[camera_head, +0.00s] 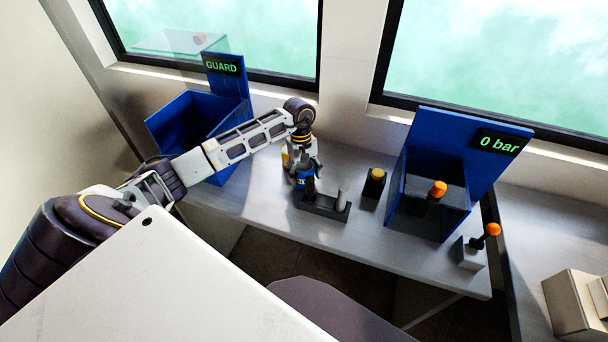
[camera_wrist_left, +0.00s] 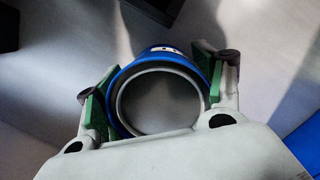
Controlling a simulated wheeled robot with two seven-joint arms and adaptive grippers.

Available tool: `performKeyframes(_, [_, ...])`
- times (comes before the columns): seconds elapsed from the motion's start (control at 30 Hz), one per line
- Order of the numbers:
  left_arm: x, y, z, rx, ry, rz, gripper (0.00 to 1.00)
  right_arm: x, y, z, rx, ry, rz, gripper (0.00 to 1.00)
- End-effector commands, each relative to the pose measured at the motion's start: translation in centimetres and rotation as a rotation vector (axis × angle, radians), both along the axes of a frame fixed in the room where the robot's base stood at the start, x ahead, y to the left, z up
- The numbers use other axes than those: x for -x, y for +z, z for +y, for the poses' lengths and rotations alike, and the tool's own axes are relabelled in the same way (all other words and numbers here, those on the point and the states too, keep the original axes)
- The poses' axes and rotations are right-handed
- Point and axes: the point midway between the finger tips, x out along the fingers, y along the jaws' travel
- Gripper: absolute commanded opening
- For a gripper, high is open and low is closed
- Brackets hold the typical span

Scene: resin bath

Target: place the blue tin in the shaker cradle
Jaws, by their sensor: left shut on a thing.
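The blue tin (camera_head: 306,183) is upright between the fingers of my left gripper (camera_head: 303,174), at the left end of a low dark holder (camera_head: 322,206). I cannot tell whether it rests there or hangs just above. In the left wrist view the tin (camera_wrist_left: 166,51) shows its round pale rim from above, with the green pads of my left gripper (camera_wrist_left: 158,92) shut on its two sides. No cradle is plain to see; a blue GUARD box (camera_head: 178,122) at the left has a raised clear cover, and my arm hides part of its inside. My right gripper is out of view.
A grey post (camera_head: 343,198) stands on the dark holder, right of the tin. A yellow button box (camera_head: 374,182) is further right. A blue "0 bar" box (camera_head: 455,150) and an orange-knobbed lever (camera_head: 491,230) stand at the bench's right. Free bench (camera_head: 245,195) lies left of the tin.

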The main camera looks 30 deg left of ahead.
Motion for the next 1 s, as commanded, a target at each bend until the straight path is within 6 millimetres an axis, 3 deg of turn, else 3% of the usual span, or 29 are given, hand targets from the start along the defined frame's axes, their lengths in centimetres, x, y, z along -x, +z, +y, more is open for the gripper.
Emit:
performKeyframes(0.57, [-0.03, -0.92, 0.04, 0.0, 0.0, -0.001, 0.33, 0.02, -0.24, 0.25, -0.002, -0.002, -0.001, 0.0])
performKeyframes(0.6, [0.02, -0.94, 0.03, -0.001, 0.0, -0.001, 0.72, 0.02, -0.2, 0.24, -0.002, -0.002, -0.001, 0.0])
performKeyframes(0.73, [0.02, -0.9, 0.03, -0.001, 0.0, -0.001, 0.89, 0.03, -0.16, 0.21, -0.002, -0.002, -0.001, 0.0])
performKeyframes(1.0, [0.01, -0.9, 0.01, 0.0, 0.0, 0.0, 0.9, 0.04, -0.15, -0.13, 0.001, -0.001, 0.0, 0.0])
